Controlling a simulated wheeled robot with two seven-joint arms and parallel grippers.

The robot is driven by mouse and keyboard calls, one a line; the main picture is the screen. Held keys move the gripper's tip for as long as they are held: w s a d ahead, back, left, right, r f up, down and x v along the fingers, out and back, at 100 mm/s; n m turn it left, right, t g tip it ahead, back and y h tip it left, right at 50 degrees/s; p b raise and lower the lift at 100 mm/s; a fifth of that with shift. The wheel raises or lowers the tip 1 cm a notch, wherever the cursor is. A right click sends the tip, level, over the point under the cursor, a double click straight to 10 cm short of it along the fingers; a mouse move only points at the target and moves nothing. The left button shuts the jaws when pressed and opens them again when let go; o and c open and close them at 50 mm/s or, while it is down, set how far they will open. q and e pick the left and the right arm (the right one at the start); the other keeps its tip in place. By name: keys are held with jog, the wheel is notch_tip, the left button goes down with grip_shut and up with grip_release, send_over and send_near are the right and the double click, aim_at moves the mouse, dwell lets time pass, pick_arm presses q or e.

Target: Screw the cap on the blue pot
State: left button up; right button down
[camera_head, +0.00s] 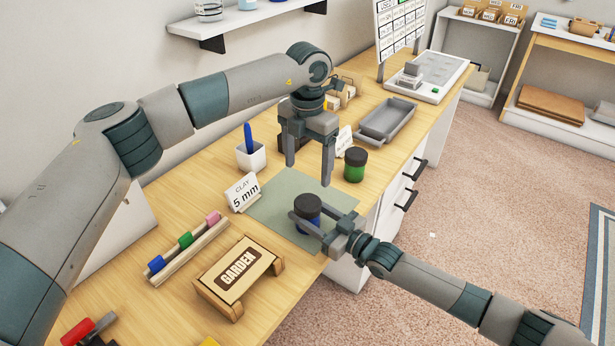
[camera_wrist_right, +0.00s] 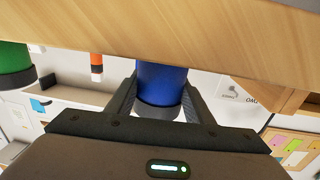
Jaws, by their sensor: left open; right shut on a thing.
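The blue pot (camera_head: 309,221) stands upright on the grey-green mat (camera_head: 268,200), with a black cap (camera_head: 307,205) resting on top. I cannot tell how tightly the cap sits. My right gripper (camera_head: 308,218) is shut on the blue pot, its fingers on either side of the body. In the right wrist view, which looks upside down, the blue pot (camera_wrist_right: 162,82) shows between the fingers, with the dark cap (camera_wrist_right: 160,111) at its lower end. My left gripper (camera_head: 308,170) is open and empty, pointing down above the cap, apart from it.
A green pot with a black lid (camera_head: 355,165) stands to the right of the mat. A "CLAY 5 mm" card (camera_head: 243,192), a white cup with a blue tool (camera_head: 251,157) and a "GARDEN" sign (camera_head: 236,276) are nearby. A grey tray (camera_head: 387,121) lies farther back.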

pick_arm(q)
jog(key=shift+r, duration=0.4)
pick_arm(e)
jog(key=c, duration=0.8)
grip_release()
jog(key=shift+d, duration=0.1)
pick_arm(q)
notch_tip(320, 180, down, 3)
jog(key=b, duration=0.3)
jog(key=shift+f, duration=0.25)
pick_arm(e)
jog(key=v, duration=1.7)
jog(key=shift+s, duration=0.2)
jog(key=shift+d, duration=0.1)
